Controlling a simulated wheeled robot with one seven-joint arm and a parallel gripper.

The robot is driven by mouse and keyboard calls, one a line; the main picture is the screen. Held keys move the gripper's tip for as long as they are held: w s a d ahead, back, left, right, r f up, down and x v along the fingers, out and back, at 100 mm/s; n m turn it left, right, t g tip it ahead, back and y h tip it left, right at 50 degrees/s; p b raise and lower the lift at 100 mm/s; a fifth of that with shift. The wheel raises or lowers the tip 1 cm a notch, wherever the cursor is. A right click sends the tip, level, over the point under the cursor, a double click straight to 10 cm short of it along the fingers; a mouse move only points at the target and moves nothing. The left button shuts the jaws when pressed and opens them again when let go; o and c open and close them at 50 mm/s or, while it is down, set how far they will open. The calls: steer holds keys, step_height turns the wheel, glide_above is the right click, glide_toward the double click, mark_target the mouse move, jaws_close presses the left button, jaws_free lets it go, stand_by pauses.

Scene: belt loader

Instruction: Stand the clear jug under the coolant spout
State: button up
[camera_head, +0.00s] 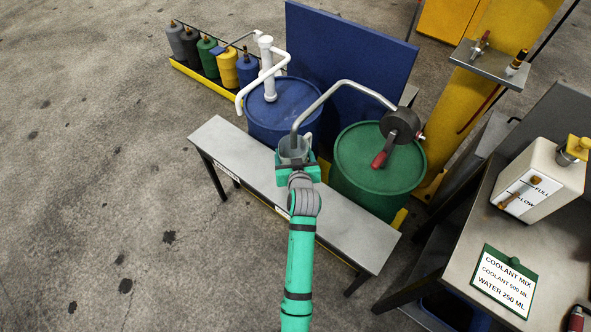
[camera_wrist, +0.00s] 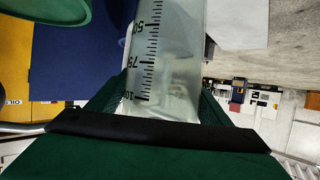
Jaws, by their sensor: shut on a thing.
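The clear jug (camera_head: 291,157) is at the far side of the grey bench (camera_head: 347,229), in front of the drums. In the wrist view the jug (camera_wrist: 172,62) shows a black measuring scale between the fingers. My gripper (camera_head: 298,170) is shut on the jug. A grey bent spout (camera_head: 344,84) runs from the crank pump (camera_head: 401,124) on the green drum (camera_head: 352,172). Its down-turned end appears over or at the jug's mouth. Whether the jug's base touches the bench is hidden by my gripper.
A blue drum (camera_head: 262,118) with a white pump (camera_head: 268,72) stands behind left, its curved white spout nearby. A blue panel (camera_head: 345,45) stands behind the drums. At right, a table holds a white canister (camera_head: 538,180) and a coolant mix card (camera_head: 504,280). Floor at left is clear.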

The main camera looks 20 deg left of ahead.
steer(key=shift+f, duration=3.05)
steer(key=o, duration=1.4)
